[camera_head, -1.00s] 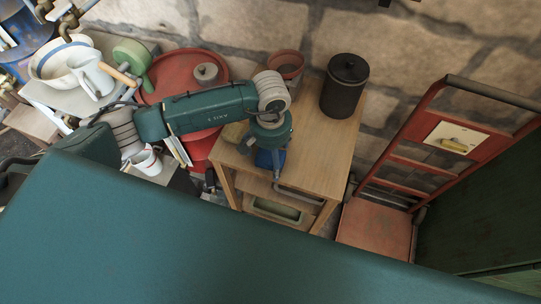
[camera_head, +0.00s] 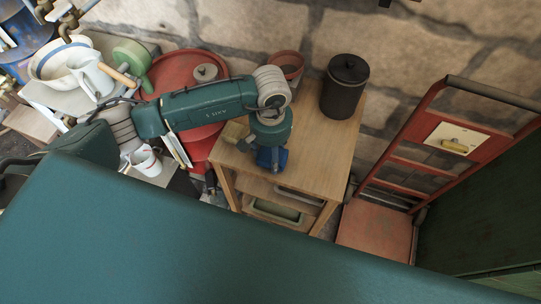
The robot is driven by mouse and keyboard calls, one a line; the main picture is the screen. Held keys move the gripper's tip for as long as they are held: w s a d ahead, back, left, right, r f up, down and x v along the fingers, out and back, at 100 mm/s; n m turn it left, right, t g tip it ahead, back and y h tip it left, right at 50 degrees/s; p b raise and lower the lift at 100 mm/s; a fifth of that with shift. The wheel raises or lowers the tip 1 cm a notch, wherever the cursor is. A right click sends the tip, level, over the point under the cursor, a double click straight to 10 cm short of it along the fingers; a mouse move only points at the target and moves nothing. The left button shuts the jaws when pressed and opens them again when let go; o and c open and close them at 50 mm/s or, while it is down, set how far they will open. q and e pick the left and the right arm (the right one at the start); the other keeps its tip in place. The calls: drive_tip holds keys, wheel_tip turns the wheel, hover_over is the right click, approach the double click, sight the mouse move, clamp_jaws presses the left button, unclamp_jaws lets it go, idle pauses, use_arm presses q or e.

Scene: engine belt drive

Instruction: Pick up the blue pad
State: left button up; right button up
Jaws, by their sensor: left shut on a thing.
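The blue pad (camera_head: 264,158) is at the front part of the wooden cabinet's top. My left gripper (camera_head: 274,161) points down from above and is shut on the pad, with its fingers against the pad's middle. The gripper hides part of the pad, and I cannot tell whether the pad is clear of the wood. My right gripper is not in view.
The wooden cabinet (camera_head: 325,140) holds a dark lidded canister (camera_head: 345,86) and a reddish pot (camera_head: 287,65) at the back. A red drum (camera_head: 165,72) stands left, a red hand truck (camera_head: 376,228) right. The cabinet top right of the gripper is clear.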

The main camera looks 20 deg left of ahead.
use_arm(q)
wheel_tip(320, 180, up, 18)
drive_tip(key=b, duration=0.3)
drive_tip(key=shift+f, duration=0.25)
drive_tip(key=shift+r, duration=0.6)
